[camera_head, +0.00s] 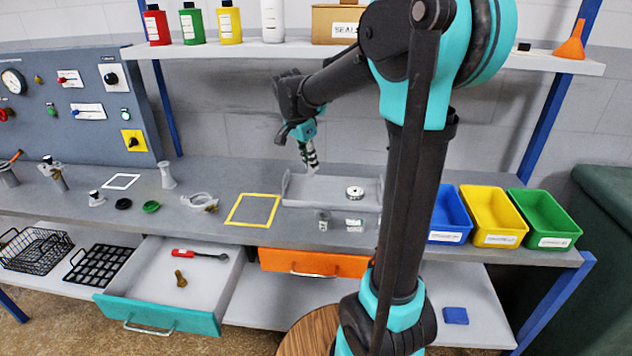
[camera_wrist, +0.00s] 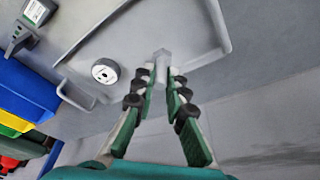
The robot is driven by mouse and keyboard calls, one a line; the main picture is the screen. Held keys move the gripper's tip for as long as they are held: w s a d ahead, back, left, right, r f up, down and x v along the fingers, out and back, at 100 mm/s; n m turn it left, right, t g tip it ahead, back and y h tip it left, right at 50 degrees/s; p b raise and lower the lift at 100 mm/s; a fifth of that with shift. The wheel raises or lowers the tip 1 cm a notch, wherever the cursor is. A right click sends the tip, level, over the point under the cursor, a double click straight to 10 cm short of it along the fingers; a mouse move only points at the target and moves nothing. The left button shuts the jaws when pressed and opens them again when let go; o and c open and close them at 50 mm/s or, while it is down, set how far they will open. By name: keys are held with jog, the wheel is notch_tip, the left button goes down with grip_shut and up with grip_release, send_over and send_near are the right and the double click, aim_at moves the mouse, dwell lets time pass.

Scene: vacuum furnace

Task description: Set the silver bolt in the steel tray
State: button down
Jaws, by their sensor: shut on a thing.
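My gripper (camera_head: 312,170) points down over the left part of the grey steel tray (camera_head: 325,205) on the workbench. In the wrist view, my gripper (camera_wrist: 160,80) is shut on the silver bolt (camera_wrist: 161,56), a small pale piece between the two fingertips. The tray (camera_wrist: 226,38) lies beneath it, its raised rim showing around. The bolt is too small to make out in the head view. I cannot tell whether the bolt touches the tray floor.
A round metal piece (camera_head: 355,192) sits in the tray, right of my gripper. Two small items, one a jar (camera_head: 323,221), stand in front of the tray. A yellow-outlined square (camera_head: 253,209) lies to the left. Blue, yellow and green bins (camera_head: 545,220) stand right. The teal-fronted drawer (camera_head: 160,313) is open.

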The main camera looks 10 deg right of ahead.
aim_at(309, 172)
jog(key=shift+f, duration=3.05)
jog(key=shift+f, duration=0.15)
jog(key=c, duration=1.6)
grip_release()
jog(key=shift+o, duration=0.2)
jog(key=v, duration=1.2)
jog(key=shift+s, duration=0.1)
